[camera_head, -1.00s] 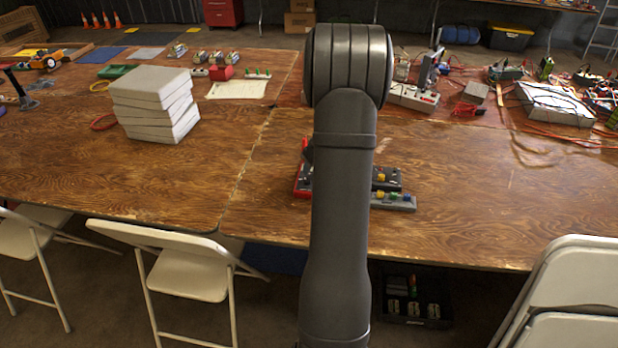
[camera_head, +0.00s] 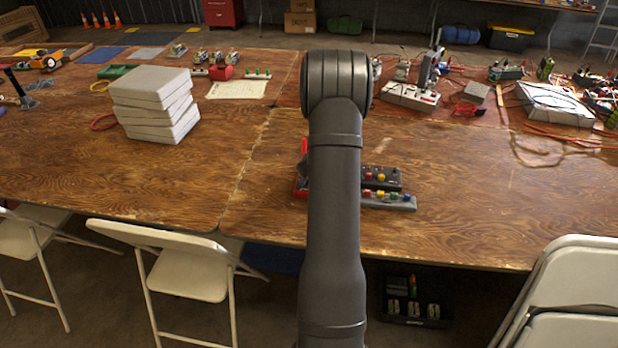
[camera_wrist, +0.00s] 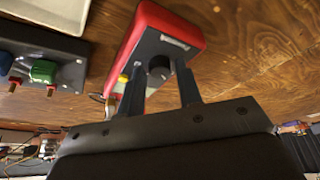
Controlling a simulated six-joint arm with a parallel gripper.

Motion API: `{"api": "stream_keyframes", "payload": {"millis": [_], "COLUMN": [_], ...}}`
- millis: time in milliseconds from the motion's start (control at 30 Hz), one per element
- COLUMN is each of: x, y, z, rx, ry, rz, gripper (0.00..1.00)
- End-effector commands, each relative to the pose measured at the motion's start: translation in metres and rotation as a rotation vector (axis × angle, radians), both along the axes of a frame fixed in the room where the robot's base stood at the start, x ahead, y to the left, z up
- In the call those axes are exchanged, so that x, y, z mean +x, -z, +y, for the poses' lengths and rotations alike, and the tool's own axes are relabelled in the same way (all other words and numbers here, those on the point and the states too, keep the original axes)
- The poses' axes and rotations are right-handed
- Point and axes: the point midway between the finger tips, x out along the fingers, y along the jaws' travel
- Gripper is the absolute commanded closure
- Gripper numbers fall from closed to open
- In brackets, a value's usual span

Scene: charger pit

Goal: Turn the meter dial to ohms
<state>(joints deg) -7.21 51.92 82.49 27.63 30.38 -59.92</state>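The meter is a red-cased box with a dark face (camera_wrist: 178,30); it fills the upper middle of the wrist view. In the head view its red edge (camera_head: 301,186) shows just left of my arm, which hides most of it. A round black dial (camera_wrist: 158,68) stands on its face. My gripper (camera_wrist: 161,75) is at the dial, with one dark finger on each side of it. The fingers look apart, with a small gap to the dial; whether either touches it I cannot tell. My gripper is hidden behind my arm in the head view.
Dark and grey terminal blocks with coloured posts (camera_head: 388,199) lie right of the meter; one block (camera_wrist: 40,55) shows at left in the wrist view. A stack of white boxes (camera_head: 152,103) stands to the left. Cabled equipment (camera_head: 412,96) sits behind.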

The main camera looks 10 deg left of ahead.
Motion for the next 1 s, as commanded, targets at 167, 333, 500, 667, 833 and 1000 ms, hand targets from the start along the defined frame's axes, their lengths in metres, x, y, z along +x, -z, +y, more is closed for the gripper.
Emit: {"api": "stream_keyframes", "payload": {"millis": [167,333,500,667,833,1000], "x": [-0.0001,-0.0002,-0.0006,-0.0015,-0.0017,-0.0022], "y": [-0.0002,-0.0003,-0.0006,-0.0007,-0.0008,-0.0006], "z": [-0.0001,0.0001,0.0008,0.0017,0.0025,0.0039], "rx": [0.000,0.000,0.000,0.000,0.000,-0.001], "ry": [0.000,0.007,0.047,0.126,0.241,0.363], "rz": [0.000,0.000,0.000,0.000,-0.001,-0.002], "gripper": [1.00,1.00,1.00,1.00,1.00,1.00]}}
